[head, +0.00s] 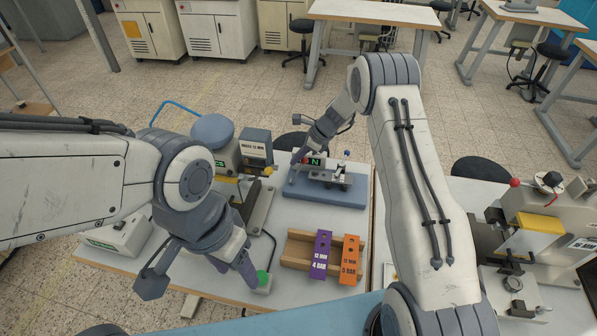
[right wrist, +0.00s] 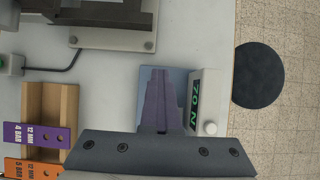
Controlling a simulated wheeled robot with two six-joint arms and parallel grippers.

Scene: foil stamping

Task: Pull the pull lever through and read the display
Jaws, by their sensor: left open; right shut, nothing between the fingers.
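The pull tester (head: 340,194) has a blue-grey base and stands at the table's back right. Its small display (head: 314,161) is lit green; in the right wrist view the display (right wrist: 195,103) appears to read 70 N. I cannot tell for sure which part is the pull lever; my right gripper covers part of the tester. My right gripper (head: 293,178) is shut and empty at the tester's left end. Its fingers (right wrist: 160,100) hide the base beneath them. My left gripper (head: 250,276) is open and empty near a green button (head: 263,277).
A wooden holder (head: 292,262) carries a purple strip (head: 320,254) and an orange strip (head: 349,259). A press (head: 262,205) stands left of the tester. Another machine (head: 530,235) stands on the right table. Bare tabletop lies between tester and holder.

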